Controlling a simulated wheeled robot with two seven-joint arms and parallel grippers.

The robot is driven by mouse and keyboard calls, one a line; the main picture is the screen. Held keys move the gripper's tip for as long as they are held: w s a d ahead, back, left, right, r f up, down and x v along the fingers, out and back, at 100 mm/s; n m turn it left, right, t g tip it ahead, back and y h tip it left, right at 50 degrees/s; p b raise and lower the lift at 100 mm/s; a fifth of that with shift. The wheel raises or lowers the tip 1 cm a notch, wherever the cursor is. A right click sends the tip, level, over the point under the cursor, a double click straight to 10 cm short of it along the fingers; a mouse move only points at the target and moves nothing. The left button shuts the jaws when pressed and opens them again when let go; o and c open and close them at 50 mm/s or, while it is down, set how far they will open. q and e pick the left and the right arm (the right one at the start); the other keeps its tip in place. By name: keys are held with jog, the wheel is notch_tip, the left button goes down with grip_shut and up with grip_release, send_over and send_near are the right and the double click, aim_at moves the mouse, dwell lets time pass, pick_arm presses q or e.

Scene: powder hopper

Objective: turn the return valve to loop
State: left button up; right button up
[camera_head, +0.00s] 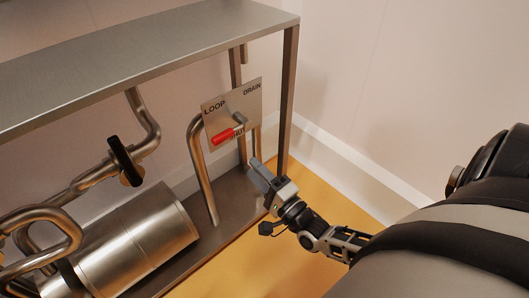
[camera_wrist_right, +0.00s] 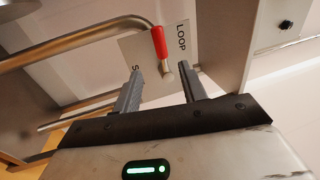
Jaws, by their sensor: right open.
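The return valve's plate (camera_head: 243,97) stands upright near the rack's right post, with LOOP at upper left, DRAIN at upper right and SHUT at the bottom. Its red handle (camera_head: 226,136) points down-left in the head view, near SHUT and below LOOP. In the wrist view the red handle (camera_wrist_right: 159,43) and its metal hub (camera_wrist_right: 168,76) show beyond my fingertips. My right gripper (camera_head: 257,164) is below and right of the handle, apart from it. In the wrist view the right gripper (camera_wrist_right: 159,69) is open and empty. My left gripper is out of view.
A bent pipe (camera_head: 201,165) rises just left of the plate. The rack's post (camera_head: 288,95) stands to its right, under a metal top (camera_head: 150,55). A steel cylinder (camera_head: 140,240) and a black-handled valve (camera_head: 122,155) are farther left. Floor at right is open.

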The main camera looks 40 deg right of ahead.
jog(key=v, duration=0.2)
jog(key=shift+s, duration=0.3)
dwell(0.3)
